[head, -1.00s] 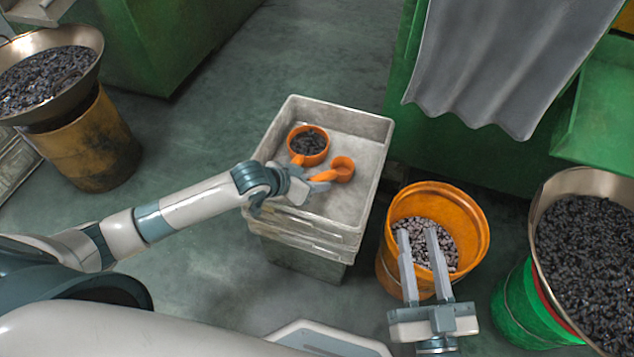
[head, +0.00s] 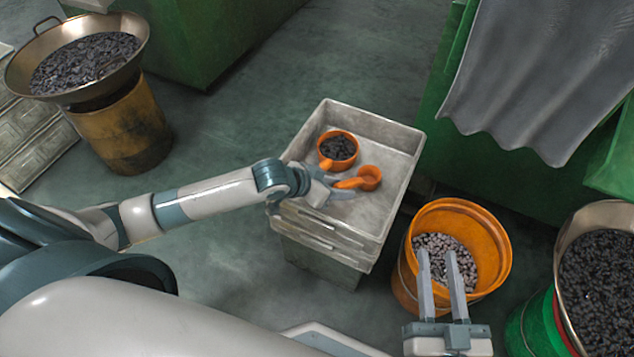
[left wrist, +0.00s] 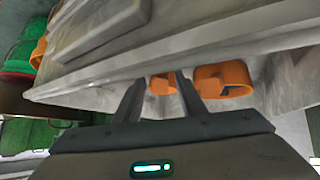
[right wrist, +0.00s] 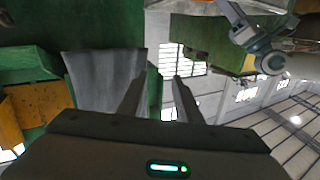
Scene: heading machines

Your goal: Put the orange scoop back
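Two orange scoops lie in a grey tray (head: 408,165) on a stack. The smaller scoop (head: 370,178) is empty, with its handle pointing left toward my left gripper. The larger scoop (head: 338,148) holds dark pieces and sits behind it. My left gripper (head: 338,192) is over the tray's near left side, at the small scoop's handle. In the left wrist view the fingers (left wrist: 158,85) are apart, with orange (left wrist: 162,84) showing between them and another orange scoop (left wrist: 223,80) to the right. Contact with the handle is unclear. My right gripper (head: 442,255) is open and empty, in front of an orange bucket.
The orange bucket (head: 490,245) with grey pieces stands right of the tray. A pan of dark pieces (head: 600,265) is at the far right, another pan (head: 85,65) at the upper left. Green machines and a hanging grey sheet (head: 540,75) are behind.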

